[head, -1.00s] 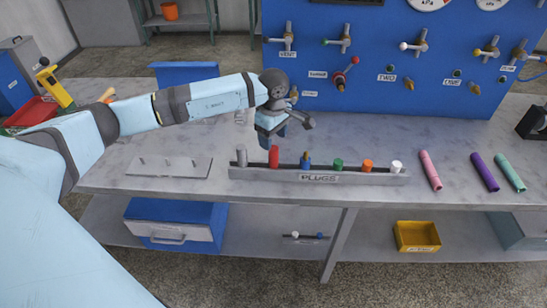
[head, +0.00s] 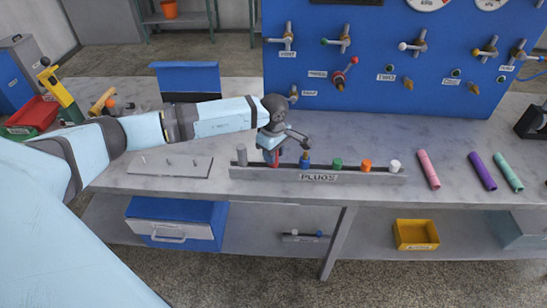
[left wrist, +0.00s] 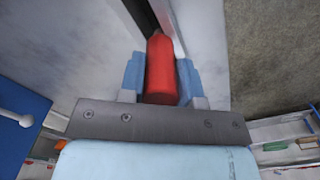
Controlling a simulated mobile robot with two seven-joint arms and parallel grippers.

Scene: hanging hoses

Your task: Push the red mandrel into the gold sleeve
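The red mandrel (head: 276,158) stands in the plug rack (head: 350,179) labelled PLUGS, second from the left. My left gripper (head: 276,152) is lowered over it and hides most of it in the head view. In the left wrist view the red mandrel (left wrist: 160,72) lies between the two blue fingers (left wrist: 160,80), with little or no gap on either side. I cannot tell whether they grip it. Several gold-coloured fittings hang on the blue panel, such as one at the panel's middle (head: 408,83) and one further right (head: 474,88). I cannot tell which is the gold sleeve. My right gripper is out of view.
The rack also holds grey, blue, green, orange and white plugs. Pink (head: 428,169), purple (head: 483,171) and teal (head: 509,172) tubes lie on the bench to the right. A flat grey plate (head: 170,167) lies left of the rack. The blue panel (head: 345,105) stands behind, with valves.

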